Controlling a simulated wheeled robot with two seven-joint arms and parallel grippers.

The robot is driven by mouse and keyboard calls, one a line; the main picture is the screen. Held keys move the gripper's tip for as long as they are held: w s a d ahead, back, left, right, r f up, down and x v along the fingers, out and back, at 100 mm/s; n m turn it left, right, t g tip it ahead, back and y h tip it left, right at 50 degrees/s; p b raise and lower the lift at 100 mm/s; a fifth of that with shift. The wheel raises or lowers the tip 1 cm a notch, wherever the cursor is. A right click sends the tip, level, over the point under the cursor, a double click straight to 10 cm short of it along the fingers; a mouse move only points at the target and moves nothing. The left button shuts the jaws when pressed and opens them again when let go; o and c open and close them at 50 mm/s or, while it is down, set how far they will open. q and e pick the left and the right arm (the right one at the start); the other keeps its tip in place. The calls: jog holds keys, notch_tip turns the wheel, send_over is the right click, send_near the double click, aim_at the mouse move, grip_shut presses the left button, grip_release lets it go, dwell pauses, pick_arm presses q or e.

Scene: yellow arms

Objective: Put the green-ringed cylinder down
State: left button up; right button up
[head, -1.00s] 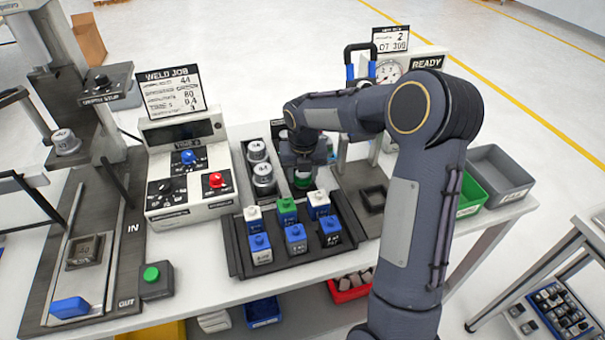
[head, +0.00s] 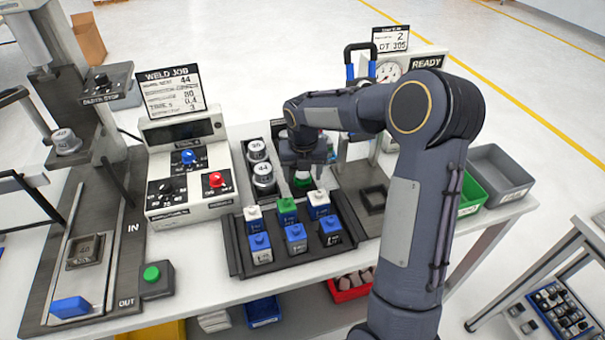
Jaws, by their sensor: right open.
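My right gripper (head: 303,168) points down over the tray of cylinders, behind the rows of blocks. Its jaws are open. The green-ringed cylinder (head: 303,183) shows as a bit of green right below the fingertips, in the right part of the cylinder tray (head: 279,195). The gripper and wrist hide most of it, so I cannot tell whether the fingers still touch it. My left gripper is not in view.
Two silver cylinders (head: 263,177) stand left of the gripper. A block rack (head: 285,264) holds several blue, white and green blocks in front. The weld control box (head: 190,170) is on the left. A green bin (head: 472,192) and a grey bin (head: 500,175) are at right.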

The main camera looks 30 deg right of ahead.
aim_at(303, 178)
notch_tip(303, 178, up, 11)
jog(key=s, duration=0.1)
jog(key=s+a+r+m+t+y, duration=0.1)
jog(key=s+a+r+m, duration=0.2)
jog(key=s+m, duration=0.7)
jog(key=s+a+f+m+t+y, duration=0.1)
jog(key=s+a+m, duration=0.3)
jog(key=s+m, duration=0.4)
jog(key=s+a+f+m+t+y, duration=0.2)
jog(key=s+m, duration=0.7)
jog(key=m, duration=0.5)
jog(key=shift+a+f+m, duration=0.4)
jog(key=shift+a+f, duration=0.35)
jog(key=shift+a, duration=0.4)
